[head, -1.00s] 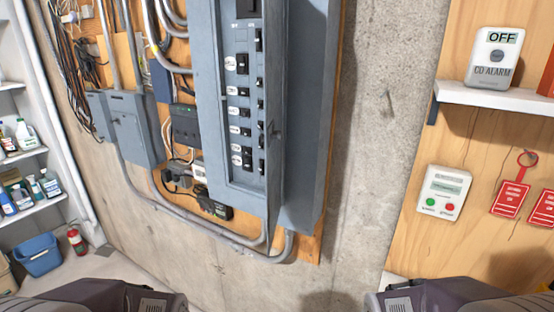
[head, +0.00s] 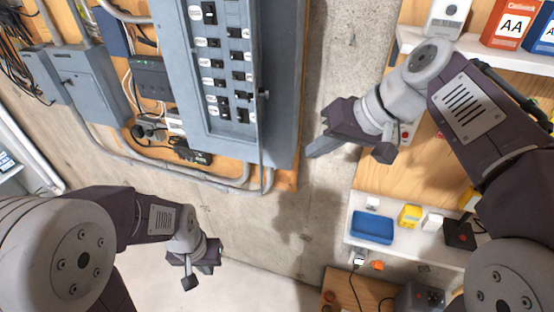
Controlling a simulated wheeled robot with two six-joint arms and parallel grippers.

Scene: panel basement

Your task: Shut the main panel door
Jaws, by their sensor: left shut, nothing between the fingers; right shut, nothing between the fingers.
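The main electrical panel (head: 196,75) is a grey metal box on the plywood wall, with several black breakers and white labels showing. Its grey door (head: 284,90) stands open on the panel's right side, seen at a steep angle. A small dark latch (head: 263,94) sits on its near edge. My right gripper (head: 317,149) is shut and empty, just right of the door's lower part, with a small visible gap in the picture. My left gripper (head: 202,272) is shut and empty, low in front of the wall, below the panel.
A white shelf (head: 405,243) with a blue box (head: 373,227) and small items is below my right arm. An upper shelf (head: 480,46) holds battery boxes (head: 508,24). Conduits (head: 180,172) run under the panel. Smaller grey boxes (head: 92,88) are on the left. Bare concrete lies right of the door.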

